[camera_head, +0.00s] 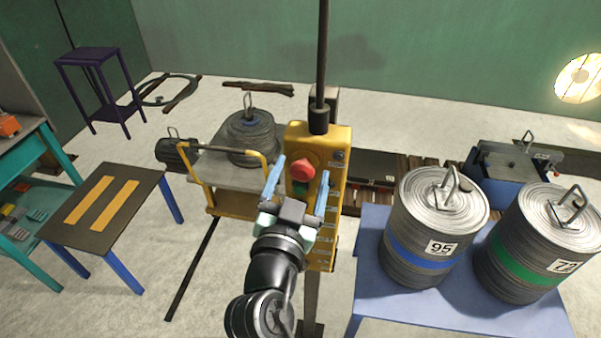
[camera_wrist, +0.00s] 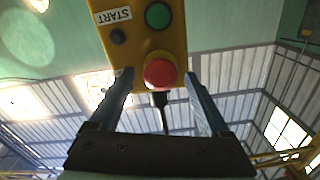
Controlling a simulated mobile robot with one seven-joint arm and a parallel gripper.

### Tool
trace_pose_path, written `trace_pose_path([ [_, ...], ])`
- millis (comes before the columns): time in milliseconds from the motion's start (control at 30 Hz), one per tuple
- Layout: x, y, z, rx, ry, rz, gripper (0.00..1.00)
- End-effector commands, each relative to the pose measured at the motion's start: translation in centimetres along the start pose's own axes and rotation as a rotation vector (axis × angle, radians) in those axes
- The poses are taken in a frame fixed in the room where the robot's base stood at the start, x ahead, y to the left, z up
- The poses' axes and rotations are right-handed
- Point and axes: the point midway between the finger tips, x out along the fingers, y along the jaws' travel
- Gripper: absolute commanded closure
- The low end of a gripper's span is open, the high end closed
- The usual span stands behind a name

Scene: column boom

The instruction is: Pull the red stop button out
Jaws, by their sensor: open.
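The red stop button (camera_head: 302,169) is a round knob on the front of a yellow control box (camera_head: 328,144). It also shows in the wrist view (camera_wrist: 160,72), near the box's edge, beside a green button (camera_wrist: 158,15) and a START label. My gripper (camera_head: 302,180) is open, its two blue fingers spread and pointing at the box. In the wrist view the red knob lies between the fingertips (camera_wrist: 159,76), with a gap on each side. I cannot tell whether the tips reach as far as the knob.
A blue table (camera_head: 375,225) at the right carries two large metal weights, marked 95 (camera_head: 425,245) and 72 (camera_head: 545,250). A yellow-framed cart (camera_head: 205,160) with a wound drum (camera_head: 252,140) stands left of the box. A dark rod (camera_head: 323,60) rises above the box.

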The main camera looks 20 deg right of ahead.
Motion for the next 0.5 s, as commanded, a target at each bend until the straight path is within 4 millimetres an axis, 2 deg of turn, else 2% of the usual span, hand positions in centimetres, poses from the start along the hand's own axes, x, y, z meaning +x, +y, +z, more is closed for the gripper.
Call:
trace_pose_path([
  [67,-0.02,0.0,0.0,0.0,0.0,0.0,0.23],
  [500,-0.05,-0.02,-0.01,0.0,0.0,-0.001,1.0],
])
